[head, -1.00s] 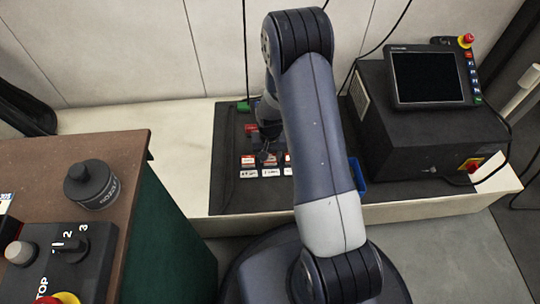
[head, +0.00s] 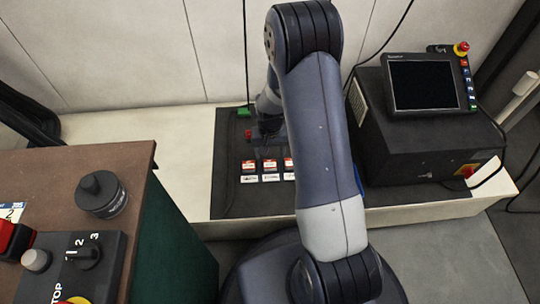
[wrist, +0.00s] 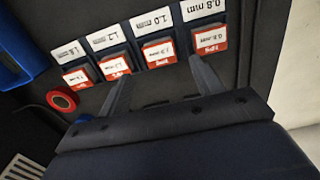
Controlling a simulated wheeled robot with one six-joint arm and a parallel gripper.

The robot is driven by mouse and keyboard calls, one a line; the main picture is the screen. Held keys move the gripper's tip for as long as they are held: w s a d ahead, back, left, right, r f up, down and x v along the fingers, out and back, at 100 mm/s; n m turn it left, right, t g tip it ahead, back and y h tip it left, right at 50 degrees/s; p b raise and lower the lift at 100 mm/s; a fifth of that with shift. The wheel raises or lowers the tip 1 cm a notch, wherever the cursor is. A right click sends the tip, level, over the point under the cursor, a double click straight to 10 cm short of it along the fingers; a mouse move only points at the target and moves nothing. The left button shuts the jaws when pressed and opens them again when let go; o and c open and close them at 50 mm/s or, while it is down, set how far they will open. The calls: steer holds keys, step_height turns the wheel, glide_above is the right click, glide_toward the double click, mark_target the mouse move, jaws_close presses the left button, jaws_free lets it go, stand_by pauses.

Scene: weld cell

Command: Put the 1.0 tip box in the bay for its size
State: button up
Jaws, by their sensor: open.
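Several red-and-white tip boxes stand in a row on the dark mat, each at a white size label. In the wrist view the 1.0 label (wrist: 150,22) has a box (wrist: 158,52) right at it. That box's print is too blurred to read surely; in the head view it is the second from left (head: 269,166). The box (wrist: 208,42) at the 0.8 mm label (wrist: 203,9) reads 0.8 mm. My gripper (wrist: 158,75) is open and empty, its fingers apart on the side of the row away from the labels. My arm hides part of the row in the head view.
A blue bin (wrist: 14,58) lies beyond the row's left end in the wrist view, with a red round button (wrist: 62,99) nearby. A brown-topped cabinet (head: 110,152) is at left.

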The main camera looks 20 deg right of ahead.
mark_target(270, 163)
step_height(270, 163, up, 6)
steer(key=p, duration=0.1)
steer(key=shift+r+p, duration=0.2)
steer(key=shift+p, duration=0.2)
step_height(270, 163, down, 12)
steer(key=b, duration=0.5)
steer(key=shift+f, duration=0.15)
steer(key=shift+r+p, duration=0.85)
steer(key=shift+r, duration=1.1)
steer(key=shift+f, duration=0.1)
